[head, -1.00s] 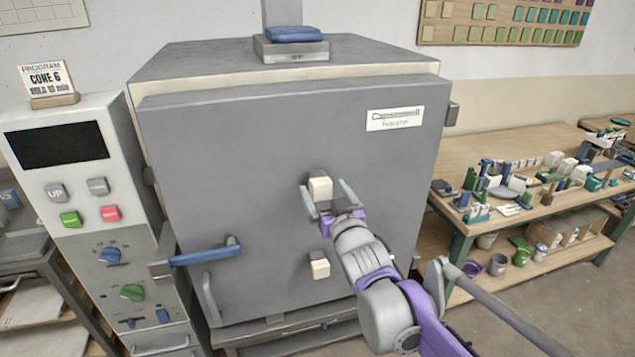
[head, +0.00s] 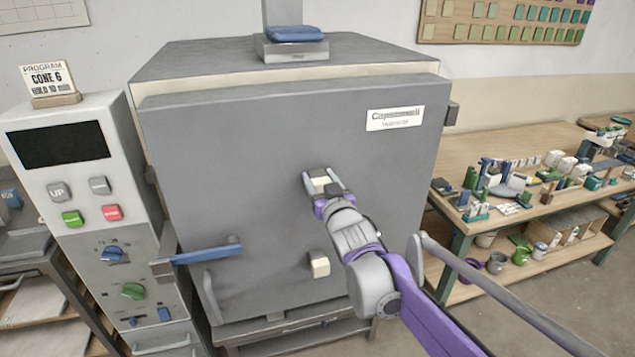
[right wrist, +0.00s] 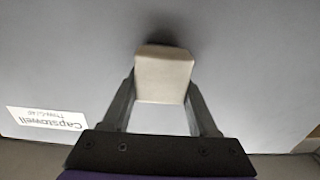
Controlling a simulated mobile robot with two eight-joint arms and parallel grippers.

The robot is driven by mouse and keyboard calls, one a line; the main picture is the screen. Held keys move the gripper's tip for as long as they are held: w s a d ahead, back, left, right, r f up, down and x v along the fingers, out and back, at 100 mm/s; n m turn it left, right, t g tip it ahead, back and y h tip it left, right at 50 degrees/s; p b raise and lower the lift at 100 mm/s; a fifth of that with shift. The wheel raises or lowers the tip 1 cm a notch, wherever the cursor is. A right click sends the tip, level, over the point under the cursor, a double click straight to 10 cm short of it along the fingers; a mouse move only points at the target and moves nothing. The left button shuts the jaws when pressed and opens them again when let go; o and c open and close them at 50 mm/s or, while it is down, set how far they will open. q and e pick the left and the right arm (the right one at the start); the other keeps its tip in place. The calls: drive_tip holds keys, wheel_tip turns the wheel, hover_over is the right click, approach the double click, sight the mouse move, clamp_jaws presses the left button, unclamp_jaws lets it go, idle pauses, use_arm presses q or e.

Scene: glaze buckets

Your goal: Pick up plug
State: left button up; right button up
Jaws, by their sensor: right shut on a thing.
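The upper plug (head: 321,184) is a cream block on the front of the grey kiln door (head: 240,130). My right gripper (head: 322,180) is shut on it, one finger on each side. In the right wrist view the plug (right wrist: 163,78) fills the space between the fingers of my right gripper (right wrist: 162,90), and its far end meets the door. I cannot tell how deep it sits in the door. A second cream plug (head: 319,264) sticks out lower on the same door, apart from the gripper. My left gripper is not in view.
A blue-handled latch (head: 205,252) juts from the door's lower left. A control panel (head: 85,200) stands left of the kiln. A wooden workbench (head: 480,150) with many small items stands at the right. Open floor lies in front of the bench.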

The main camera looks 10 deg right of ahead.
clamp_jaws()
drive_tip(key=shift+r, duration=0.1)
drive_tip(key=s+b, duration=0.1)
drive_tip(key=s, duration=1.7)
drive_tip(key=shift+d, duration=0.35)
drive_tip(key=s, duration=0.8)
drive_tip(key=shift+s+p, duration=0.25)
drive_tip(key=shift+p, duration=0.05)
drive_tip(key=shift+d, duration=0.1)
idle(0.4)
